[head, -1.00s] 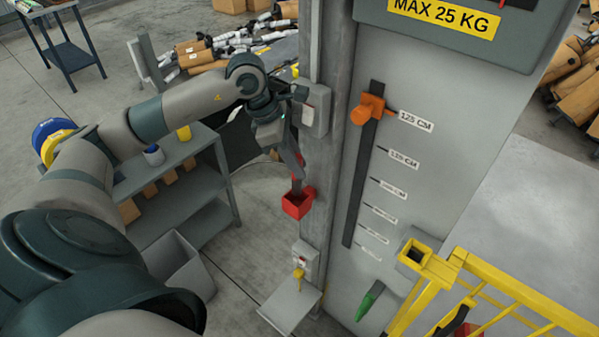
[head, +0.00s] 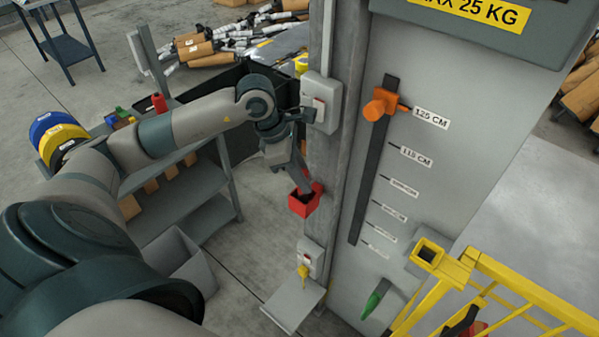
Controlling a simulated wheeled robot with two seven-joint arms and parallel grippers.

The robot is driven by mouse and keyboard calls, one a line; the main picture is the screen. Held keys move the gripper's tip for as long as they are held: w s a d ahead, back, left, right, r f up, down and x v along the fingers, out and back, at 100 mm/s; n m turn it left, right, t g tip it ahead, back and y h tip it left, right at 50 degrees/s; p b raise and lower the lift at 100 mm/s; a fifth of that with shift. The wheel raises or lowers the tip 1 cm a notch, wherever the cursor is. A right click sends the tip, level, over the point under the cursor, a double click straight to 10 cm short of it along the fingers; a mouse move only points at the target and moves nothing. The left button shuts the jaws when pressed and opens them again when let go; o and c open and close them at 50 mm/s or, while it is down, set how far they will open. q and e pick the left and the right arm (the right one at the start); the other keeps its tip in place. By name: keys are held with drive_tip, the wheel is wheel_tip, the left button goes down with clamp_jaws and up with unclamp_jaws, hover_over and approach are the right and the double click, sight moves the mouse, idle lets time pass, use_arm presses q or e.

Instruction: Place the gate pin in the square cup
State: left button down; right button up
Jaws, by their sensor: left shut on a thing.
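My left gripper (head: 304,183) is shut at the front of the grey column, just above a red square cup (head: 302,206). A small red piece (head: 317,187) shows beside its fingertips, at the cup's back right edge. I cannot tell whether this is the gate pin in my grip or a part of the cup. The fingers hide most of what they hold and part of the cup's opening. A yellow square socket (head: 428,254) stands on the yellow gate at the right, with a dark opening. My right gripper is not in view.
A switch box (head: 321,103) sits on the column above my gripper. Below are a yellow-handled box (head: 304,272) and a small shelf (head: 292,304). A grey panel with an orange slider (head: 379,104) and a green handle (head: 373,303) stands right. A grey shelf rack (head: 200,222) stands left.

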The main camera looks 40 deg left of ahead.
use_arm(q)
drive_tip(key=shift+w+a+f, duration=0.15)
drive_tip(key=shift+w+f, duration=0.05)
drive_tip(key=shift+w, duration=0.2)
drive_tip(key=shift+s+d+b, duration=0.25)
drive_tip(key=shift+b, duration=0.1)
drive_tip(key=c, duration=1.6)
unclamp_jaws()
drive_tip(key=shift+a, duration=0.1)
drive_tip(key=shift+w, duration=0.1)
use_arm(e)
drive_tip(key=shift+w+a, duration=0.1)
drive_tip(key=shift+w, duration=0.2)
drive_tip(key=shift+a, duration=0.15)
